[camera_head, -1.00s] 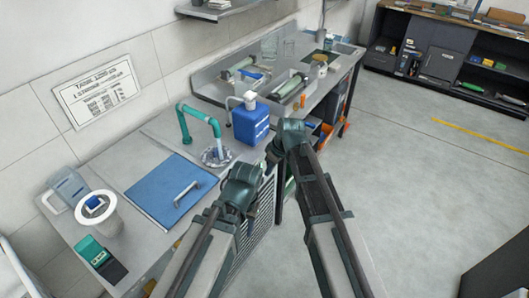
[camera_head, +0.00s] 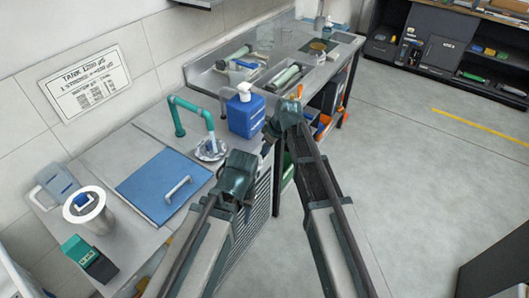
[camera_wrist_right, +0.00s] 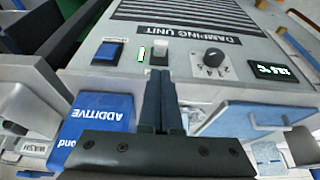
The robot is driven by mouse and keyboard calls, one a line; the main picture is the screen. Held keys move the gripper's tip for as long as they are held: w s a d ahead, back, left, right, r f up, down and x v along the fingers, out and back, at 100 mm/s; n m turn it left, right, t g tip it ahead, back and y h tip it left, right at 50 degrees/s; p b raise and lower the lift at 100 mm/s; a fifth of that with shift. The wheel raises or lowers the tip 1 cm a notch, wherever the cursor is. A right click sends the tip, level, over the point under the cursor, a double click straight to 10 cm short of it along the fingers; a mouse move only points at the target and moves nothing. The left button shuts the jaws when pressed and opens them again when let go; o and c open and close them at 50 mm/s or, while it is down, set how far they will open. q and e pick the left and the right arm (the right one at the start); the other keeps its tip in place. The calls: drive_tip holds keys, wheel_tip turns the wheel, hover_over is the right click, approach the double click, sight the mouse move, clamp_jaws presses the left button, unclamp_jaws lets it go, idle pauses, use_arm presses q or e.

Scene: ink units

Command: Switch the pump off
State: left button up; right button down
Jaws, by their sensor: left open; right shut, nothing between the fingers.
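The damping unit's panel (camera_wrist_right: 187,62) shows in the right wrist view. It carries a blue rocker switch (camera_wrist_right: 108,52) with a small unreadable label, a pale switch or button (camera_wrist_right: 160,48), a lit green indicator (camera_wrist_right: 142,54) and a black knob (camera_wrist_right: 214,57). I cannot read which control is the pump's. My right gripper (camera_wrist_right: 160,80) is shut and empty, its fingertips just below the pale button in the picture; I cannot tell whether they touch the panel. In the head view my right gripper (camera_head: 285,114) is by the bench's front edge. My left gripper (camera_head: 240,170) is open, lower left of it.
A blue additive bottle (camera_head: 245,112) stands on the bench near my right gripper. A teal pipe (camera_head: 190,103), a blue lid with a handle (camera_head: 160,185) and a white cylinder (camera_head: 88,207) are to the left. The floor (camera_head: 420,180) to the right is clear.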

sight(259, 166)
drive_tip(key=b+x, duration=0.7)
drive_tip(key=x, duration=0.1)
drive_tip(key=shift+w+a+f+b, duration=0.1)
drive_tip(key=shift+w+f+b, duration=0.05)
drive_tip(key=shift+f+b, duration=0.2)
